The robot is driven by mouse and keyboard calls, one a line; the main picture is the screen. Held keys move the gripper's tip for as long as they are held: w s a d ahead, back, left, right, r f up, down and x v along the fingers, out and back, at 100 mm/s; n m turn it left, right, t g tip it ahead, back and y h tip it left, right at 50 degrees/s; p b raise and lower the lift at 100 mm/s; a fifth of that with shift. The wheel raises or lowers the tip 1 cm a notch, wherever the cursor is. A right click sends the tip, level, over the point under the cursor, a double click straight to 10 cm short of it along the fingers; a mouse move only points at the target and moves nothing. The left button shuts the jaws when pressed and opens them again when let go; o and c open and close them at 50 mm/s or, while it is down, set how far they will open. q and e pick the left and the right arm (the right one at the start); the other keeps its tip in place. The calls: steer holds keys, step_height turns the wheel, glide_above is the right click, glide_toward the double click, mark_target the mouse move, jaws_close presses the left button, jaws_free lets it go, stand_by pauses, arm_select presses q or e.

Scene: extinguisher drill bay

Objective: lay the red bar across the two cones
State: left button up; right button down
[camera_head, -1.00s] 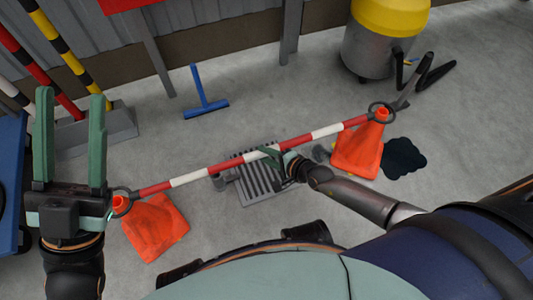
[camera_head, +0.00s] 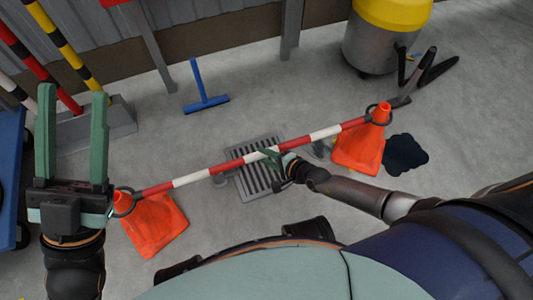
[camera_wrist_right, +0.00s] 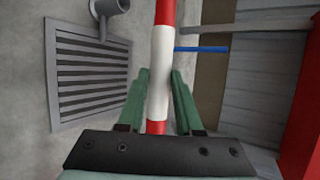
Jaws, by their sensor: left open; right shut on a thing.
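The red-and-white bar (camera_head: 325,133) spans from the left cone (camera_head: 155,224) to the right cone (camera_head: 359,148) in the head view. Its end rings look to be around both orange cone tops; the right cone's tip shows above its ring. My right gripper (camera_head: 271,157) is shut on the bar near its middle. In the right wrist view the bar (camera_wrist_right: 160,55) runs between the fingers (camera_wrist_right: 158,78). My left gripper (camera_head: 73,98) is open and empty, pointing up beside the left cone.
A floor grate (camera_head: 258,182) lies under the bar. A blue squeegee (camera_head: 205,101) leans at the wall. A grey bin with a yellow lid (camera_head: 380,45) stands at the back, and a dark puddle (camera_head: 405,155) lies beside the right cone. Striped poles (camera_head: 72,52) stand at left.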

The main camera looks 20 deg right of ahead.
steer(key=shift+f, duration=1.65)
steer(key=c, duration=0.5)
jaws_free()
arm_select(q)
steer(key=shift+a, duration=0.1)
arm_select(e)
steer(key=shift+s+f, duration=0.1)
